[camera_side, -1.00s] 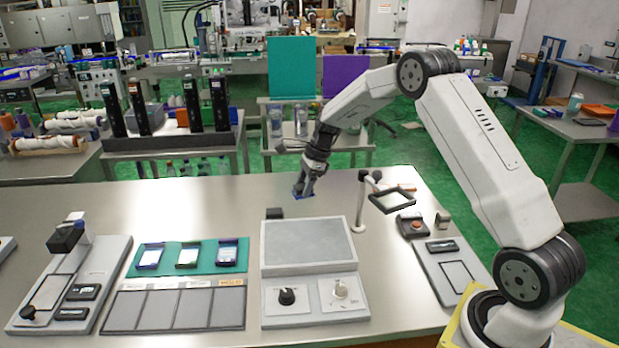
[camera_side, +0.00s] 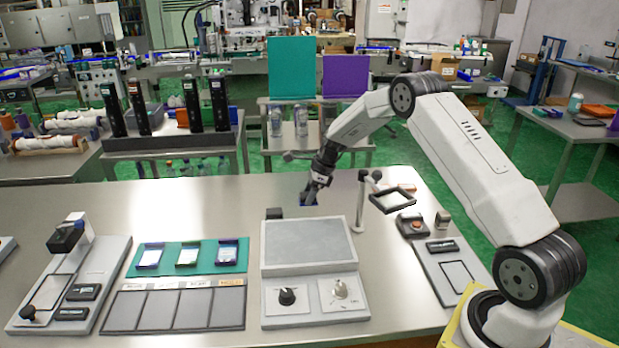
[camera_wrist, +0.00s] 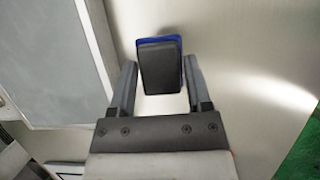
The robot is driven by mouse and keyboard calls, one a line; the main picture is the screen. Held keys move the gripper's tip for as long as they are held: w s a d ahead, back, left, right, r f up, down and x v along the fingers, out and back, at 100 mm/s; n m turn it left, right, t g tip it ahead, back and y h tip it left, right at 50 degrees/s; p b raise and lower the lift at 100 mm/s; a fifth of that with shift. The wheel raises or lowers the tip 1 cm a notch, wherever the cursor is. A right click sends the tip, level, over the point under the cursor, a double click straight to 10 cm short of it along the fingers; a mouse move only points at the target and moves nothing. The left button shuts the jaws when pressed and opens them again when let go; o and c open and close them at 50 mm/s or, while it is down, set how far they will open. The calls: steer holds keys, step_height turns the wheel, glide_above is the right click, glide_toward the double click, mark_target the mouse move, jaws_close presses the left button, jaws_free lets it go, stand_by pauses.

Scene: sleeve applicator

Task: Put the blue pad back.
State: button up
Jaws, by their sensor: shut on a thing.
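The blue pad (camera_wrist: 181,42) shows in the wrist view as a blue edge around a black block-shaped top, between the two fingers of my gripper (camera_wrist: 160,82). The fingers are shut on it. In the side view my gripper (camera_side: 315,189) points down over the bare steel bench behind the grey plate, with a small bit of the blue pad (camera_side: 308,199) showing at its tip. I cannot tell whether the pad touches the bench. Most of the pad's blue face is hidden.
The grey plate unit with two knobs (camera_side: 315,295) stands in front of my gripper, with a small black block (camera_side: 274,213) at its back left. A post with a black frame (camera_side: 392,201) stands close on the right. A teal mat (camera_side: 215,262) lies left. Open bench lies behind left.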

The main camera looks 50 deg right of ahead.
mark_target(309, 216)
steer(key=shift+f, duration=0.5)
steer(key=shift+f, duration=0.1)
steer(key=shift+f, duration=1.8)
steer(key=shift+f, duration=0.1)
steer(key=o, duration=1.2)
steer(key=shift+o, duration=0.2)
steer(key=v, duration=1.2)
steer(key=shift+a, duration=0.15)
